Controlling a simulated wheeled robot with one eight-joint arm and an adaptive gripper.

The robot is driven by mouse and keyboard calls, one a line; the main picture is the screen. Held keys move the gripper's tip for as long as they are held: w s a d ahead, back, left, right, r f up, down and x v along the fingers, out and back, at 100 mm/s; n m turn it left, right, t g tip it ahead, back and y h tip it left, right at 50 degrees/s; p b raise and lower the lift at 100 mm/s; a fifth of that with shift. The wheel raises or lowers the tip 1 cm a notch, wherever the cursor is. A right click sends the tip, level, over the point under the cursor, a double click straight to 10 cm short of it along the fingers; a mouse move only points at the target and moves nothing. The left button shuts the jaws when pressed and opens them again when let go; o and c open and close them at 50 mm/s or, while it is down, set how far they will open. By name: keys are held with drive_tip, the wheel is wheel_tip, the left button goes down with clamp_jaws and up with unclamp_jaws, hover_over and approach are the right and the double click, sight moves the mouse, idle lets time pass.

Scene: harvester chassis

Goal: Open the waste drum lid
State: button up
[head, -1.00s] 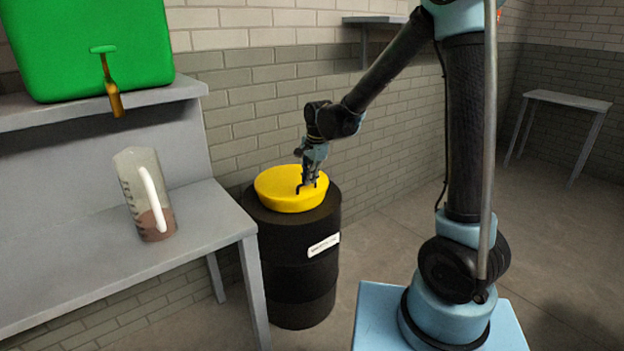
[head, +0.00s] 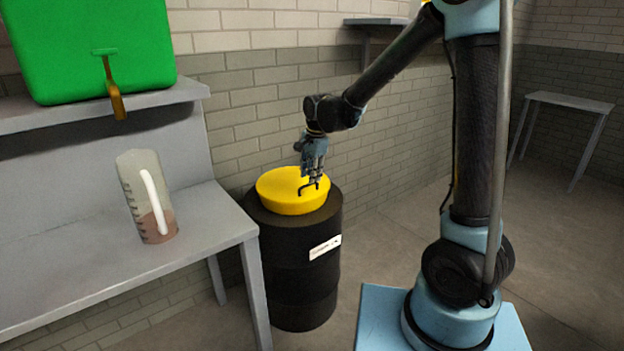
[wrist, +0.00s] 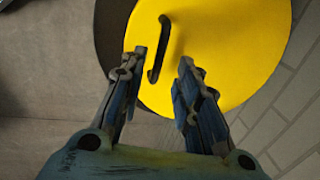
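The waste drum (head: 290,265) is black with a white label and stands on the floor. Its round yellow lid (head: 280,190) lies on top, closed, with a thin black handle (head: 311,186) at the near right side. My gripper (head: 313,176) is just above the lid at the handle. In the wrist view my gripper (wrist: 163,75) is open, with its two fingers spread over the yellow lid (wrist: 225,50). The black handle (wrist: 160,50) appears between the fingers, closer to the left one. I cannot tell whether a finger touches it.
A grey bench (head: 215,222) left of the drum holds a clear jug (head: 146,195) with brown contents. A green container (head: 90,50) with a tap sits on the shelf above. A brick wall is behind the drum. Floor to the right is open, with a small table (head: 568,102) further back.

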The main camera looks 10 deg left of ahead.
wheel_tip(320, 180, up, 10)
drive_tip(key=s+d, duration=0.1)
drive_tip(key=shift+d+f, duration=0.2)
idle(0.3)
